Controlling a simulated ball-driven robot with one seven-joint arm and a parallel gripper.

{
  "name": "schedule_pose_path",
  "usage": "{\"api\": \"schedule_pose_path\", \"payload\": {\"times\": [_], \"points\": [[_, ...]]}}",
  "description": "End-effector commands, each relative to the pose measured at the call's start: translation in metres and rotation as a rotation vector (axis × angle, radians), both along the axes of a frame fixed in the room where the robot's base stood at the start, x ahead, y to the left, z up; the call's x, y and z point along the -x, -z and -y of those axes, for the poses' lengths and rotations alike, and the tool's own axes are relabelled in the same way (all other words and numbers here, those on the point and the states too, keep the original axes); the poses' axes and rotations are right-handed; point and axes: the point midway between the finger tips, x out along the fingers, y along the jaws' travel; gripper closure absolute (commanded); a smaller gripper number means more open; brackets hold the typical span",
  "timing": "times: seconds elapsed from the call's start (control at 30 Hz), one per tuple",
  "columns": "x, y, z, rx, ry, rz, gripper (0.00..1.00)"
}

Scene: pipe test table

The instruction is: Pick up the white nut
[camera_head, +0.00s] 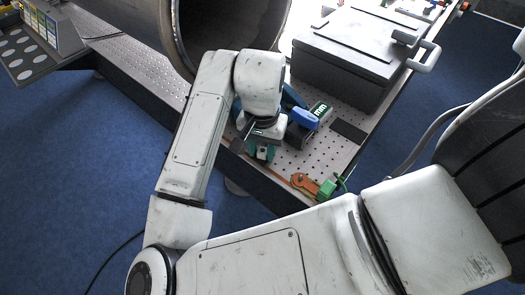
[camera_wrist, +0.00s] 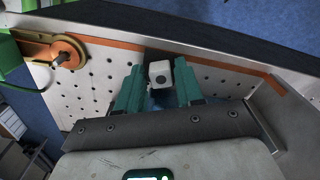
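The white nut (camera_wrist: 160,75) shows in the wrist view as a small pale block with a dark round hole in its face. It is near the edge of the perforated table. My gripper (camera_wrist: 160,80) has teal fingers, one on each side of the nut, with a narrow gap visible on both sides. It appears open. In the head view my gripper (camera_head: 262,153) is low over the table's near edge, with a small pale spot between the fingers that seems to be the nut. Whether the nut touches the table is hard to tell.
An orange part with a green block (camera_head: 326,187) lies on the perforated table (camera_head: 285,160), right of my gripper. A blue-topped dark device (camera_head: 303,120) is close behind. A large grey case (camera_head: 350,60) and a wide pipe (camera_head: 150,30) stand farther back.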

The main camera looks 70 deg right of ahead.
Motion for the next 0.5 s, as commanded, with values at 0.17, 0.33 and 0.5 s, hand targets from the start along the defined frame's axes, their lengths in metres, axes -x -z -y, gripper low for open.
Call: {"api": "schedule_pose_path", "payload": {"times": [0.17,0.33,0.5], "points": [[0.0,-0.0002,0.0,0.0,0.0,0.0,0.81],[0.0,-0.0002,0.0,0.0,0.0,0.0,0.97],[0.0,-0.0002,0.0,0.0,0.0,0.0,1.0]]}}
